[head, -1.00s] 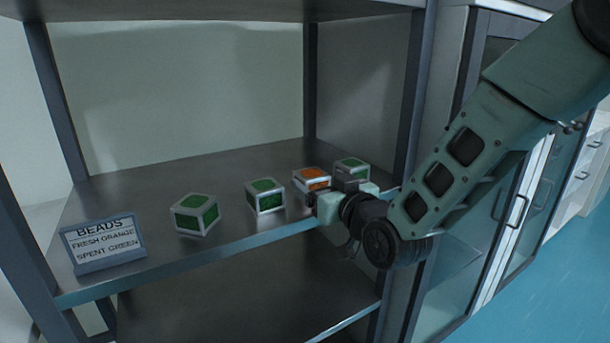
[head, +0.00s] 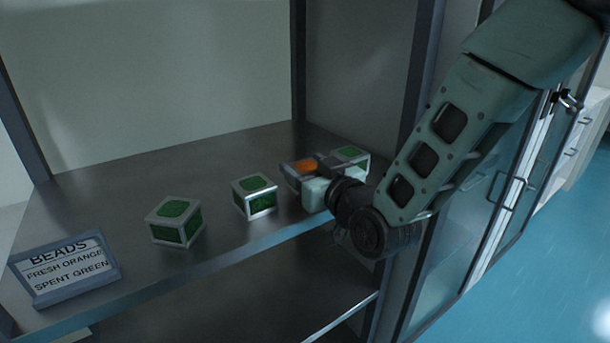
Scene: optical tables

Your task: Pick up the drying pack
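One drying pack with an orange top window (head: 304,166) and a pale frame sits on the metal shelf toward the right. Three packs with green windows stand on the same shelf: a left one (head: 174,222), a middle one (head: 256,196) and a right one (head: 351,155). My gripper (head: 301,177) is at the orange pack, reaching in from the front right. It covers much of that pack's front. The fingertips are largely hidden, so I cannot tell whether they are closed on it.
A sign (head: 66,270) at the shelf's left end reads "BEADS, FRESH ORANGE, SPENT GREEN". The shelf (head: 120,190) is bare behind the packs. Upright posts frame it, and one (head: 408,90) stands close to my arm. A lower shelf is below.

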